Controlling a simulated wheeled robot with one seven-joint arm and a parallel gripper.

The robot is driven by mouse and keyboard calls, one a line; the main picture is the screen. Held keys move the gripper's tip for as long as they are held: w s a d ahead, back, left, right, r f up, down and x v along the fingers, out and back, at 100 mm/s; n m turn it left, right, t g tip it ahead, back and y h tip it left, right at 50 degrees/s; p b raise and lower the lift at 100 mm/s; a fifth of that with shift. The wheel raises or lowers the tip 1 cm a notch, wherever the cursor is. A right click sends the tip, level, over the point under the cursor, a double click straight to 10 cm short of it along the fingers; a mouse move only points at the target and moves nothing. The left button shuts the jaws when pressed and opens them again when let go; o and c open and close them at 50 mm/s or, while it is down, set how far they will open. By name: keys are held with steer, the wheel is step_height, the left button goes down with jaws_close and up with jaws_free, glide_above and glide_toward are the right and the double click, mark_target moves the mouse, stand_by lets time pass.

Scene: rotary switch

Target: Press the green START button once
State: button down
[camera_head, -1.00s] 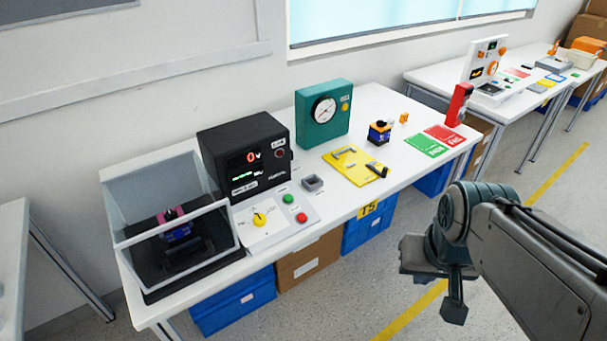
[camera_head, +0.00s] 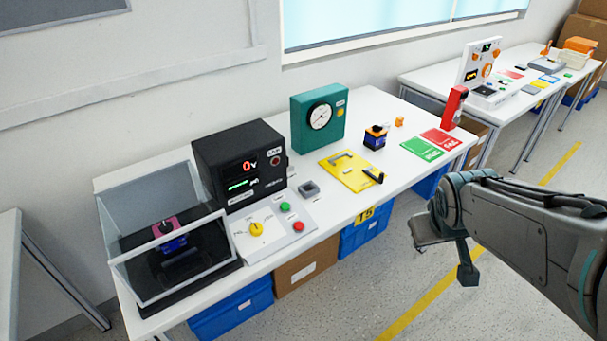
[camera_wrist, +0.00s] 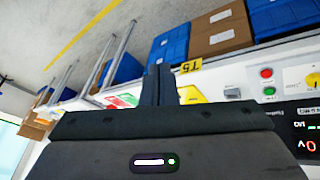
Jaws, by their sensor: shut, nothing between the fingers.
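The green button (camera_head: 285,207) sits on a white panel (camera_head: 268,243) on the long table, above a red button (camera_head: 298,226) and to the right of a yellow knob (camera_head: 256,228). In the wrist view the green button (camera_wrist: 269,91) shows at the right, next to the red button (camera_wrist: 266,72). My gripper (camera_wrist: 158,82) is shut and empty, its fingers together. It is well apart from the buttons. In the head view my arm is at the right, off the table's front edge over the floor.
A black meter box (camera_head: 240,166) stands behind the panel. A clear-sided case (camera_head: 165,240) is to its left. A small grey block (camera_head: 309,190), a yellow plate (camera_head: 350,171) and a teal gauge (camera_head: 318,117) are to the right. The floor in front is open.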

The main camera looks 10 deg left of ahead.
steer(key=w+a+n+t+y, duration=0.15)
steer(key=w+a+n, duration=0.3)
steer(key=w, duration=0.45)
steer(key=n+y+p, duration=0.3)
steer(key=n+y, duration=0.7)
steer(key=n, duration=0.3)
glide_above(285, 207)
steer(key=s+d, duration=0.3)
steer(key=d, duration=0.1)
step_height(285, 207, down, 6)
steer(key=shift+w+r, duration=0.1)
steer(key=shift+r, duration=0.1)
steer(key=shift+f, duration=0.15)
steer(key=shift+g, duration=0.25)
steer(key=f+b, duration=0.2)
steer(key=w+a+f+b, duration=0.1)
steer(key=f+b, duration=0.1)
steer(key=f, duration=0.1)
steer(key=w+a+f+b, duration=0.1)
steer(key=f+b, duration=0.1)
steer(key=f, duration=0.1)
steer(key=shift+f, duration=0.1)
steer(key=shift+a+f+b, duration=0.1)
steer(key=shift+f+b, duration=0.25)
steer(key=shift+b, duration=0.35)
